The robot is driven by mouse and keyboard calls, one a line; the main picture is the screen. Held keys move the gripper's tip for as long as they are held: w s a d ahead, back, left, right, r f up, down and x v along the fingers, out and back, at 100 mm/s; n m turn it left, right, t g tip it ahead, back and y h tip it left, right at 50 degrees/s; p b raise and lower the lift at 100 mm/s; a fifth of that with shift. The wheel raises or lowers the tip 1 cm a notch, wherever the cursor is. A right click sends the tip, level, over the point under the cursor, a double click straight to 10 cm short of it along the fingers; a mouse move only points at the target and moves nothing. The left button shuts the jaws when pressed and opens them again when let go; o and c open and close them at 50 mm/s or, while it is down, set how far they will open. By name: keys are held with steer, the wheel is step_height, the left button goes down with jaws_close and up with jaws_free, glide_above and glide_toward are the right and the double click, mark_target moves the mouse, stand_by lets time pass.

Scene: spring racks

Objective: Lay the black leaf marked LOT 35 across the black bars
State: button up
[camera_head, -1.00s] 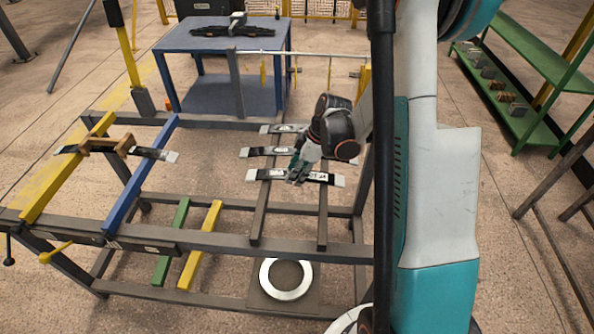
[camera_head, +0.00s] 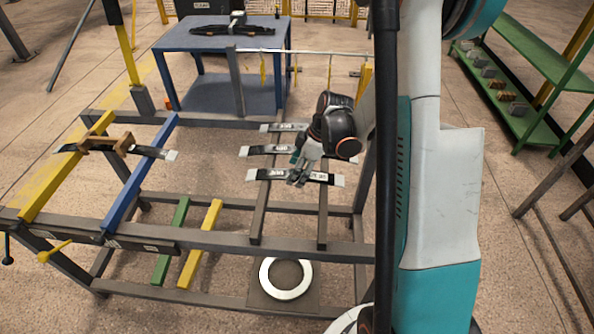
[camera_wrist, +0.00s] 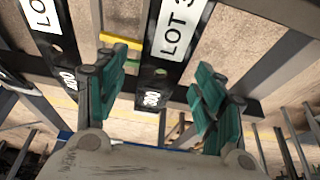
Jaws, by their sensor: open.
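Several black leaves with pale ends and white labels lie side by side across the two black bars (camera_head: 322,225) in the head view. My gripper (camera_head: 299,180) is at the nearest black leaf (camera_head: 262,174), around its middle. In the wrist view my gripper (camera_wrist: 155,80) is open, its green fingers on either side of a black leaf (camera_wrist: 153,75). That leaf's white label (camera_wrist: 182,30) reads "LOT 3", with the rest cut off at the top edge. Whether the fingers touch the leaf is unclear.
Another leaf (camera_head: 68,149) lies across the yellow bar (camera_head: 60,178) and blue bar (camera_head: 135,190), with a brown block over it. A blue table (camera_head: 205,42) stands behind. A green shelf (camera_head: 535,60) is at right. A white ring (camera_head: 270,283) lies below the rack.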

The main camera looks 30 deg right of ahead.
steer(key=v, duration=1.1)
steer(key=shift+r, duration=0.15)
steer(key=shift+d, duration=0.1)
